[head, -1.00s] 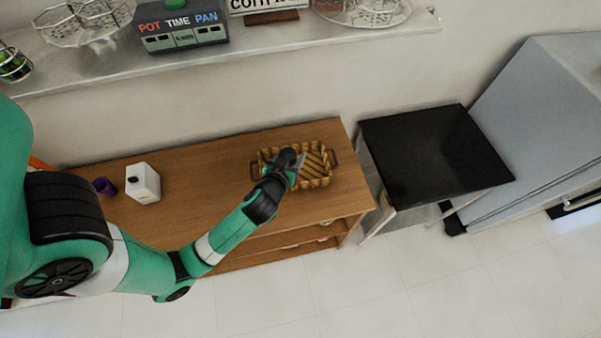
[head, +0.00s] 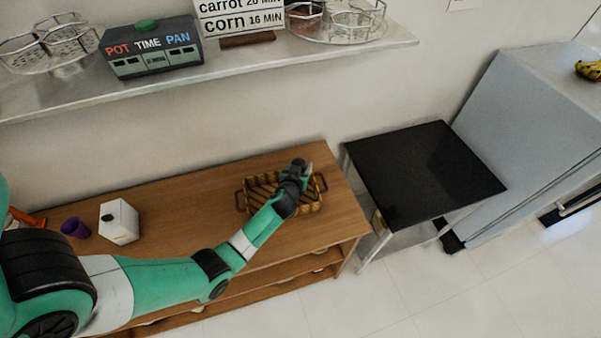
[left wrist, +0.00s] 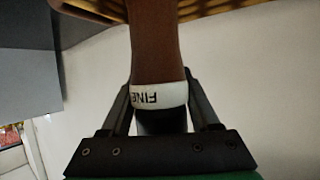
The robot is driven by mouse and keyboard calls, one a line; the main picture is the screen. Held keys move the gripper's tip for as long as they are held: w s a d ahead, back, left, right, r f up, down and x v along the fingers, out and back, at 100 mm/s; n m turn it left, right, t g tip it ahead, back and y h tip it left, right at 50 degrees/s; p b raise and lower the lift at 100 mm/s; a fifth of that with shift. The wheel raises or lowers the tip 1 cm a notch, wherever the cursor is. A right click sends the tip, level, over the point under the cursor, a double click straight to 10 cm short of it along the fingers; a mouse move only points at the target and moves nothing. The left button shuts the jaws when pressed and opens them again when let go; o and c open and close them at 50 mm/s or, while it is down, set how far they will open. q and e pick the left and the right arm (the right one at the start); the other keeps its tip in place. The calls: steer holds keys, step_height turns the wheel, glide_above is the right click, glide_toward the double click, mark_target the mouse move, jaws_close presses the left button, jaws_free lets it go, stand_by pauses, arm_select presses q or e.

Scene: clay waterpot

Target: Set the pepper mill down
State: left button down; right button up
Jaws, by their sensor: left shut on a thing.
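My left gripper (head: 305,170) is over the back right part of a woven basket (head: 242,200) on the wooden counter in the head view. In the left wrist view, its fingers (left wrist: 160,92) are shut on the pepper mill (left wrist: 158,45), a brown body with a white band lettered "FINE" and a black end by the fingers. The mill's other end runs out of the top of that view, beside the basket's weave (left wrist: 230,8). In the head view the mill is hidden or too small to make out. I cannot tell whether it touches anything. My right gripper is not in view.
The wooden counter (head: 180,200) is clear between the basket and a white box (head: 119,221) beside a purple cup (head: 75,228). A black-topped table (head: 425,170) stands right of the counter. A wall shelf (head: 230,65) hangs behind.

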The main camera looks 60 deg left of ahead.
arm_select(q)
steer(key=shift+f+b, duration=0.3)
steer(key=shift+f, duration=1.25)
steer(key=shift+f+b, duration=0.25)
steer(key=shift+b, duration=0.05)
steer(key=shift+c, duration=0.6)
jaws_free()
steer(key=shift+r, duration=0.1)
steer(key=shift+s+d+r+p, duration=0.1)
steer(key=shift+d+r+p, duration=0.05)
steer(key=shift+r+p, duration=0.3)
steer(key=p+v, duration=0.2)
steer(key=v, duration=0.9)
steer(key=shift+s+d+f, duration=0.15)
steer(key=shift+s, duration=0.1)
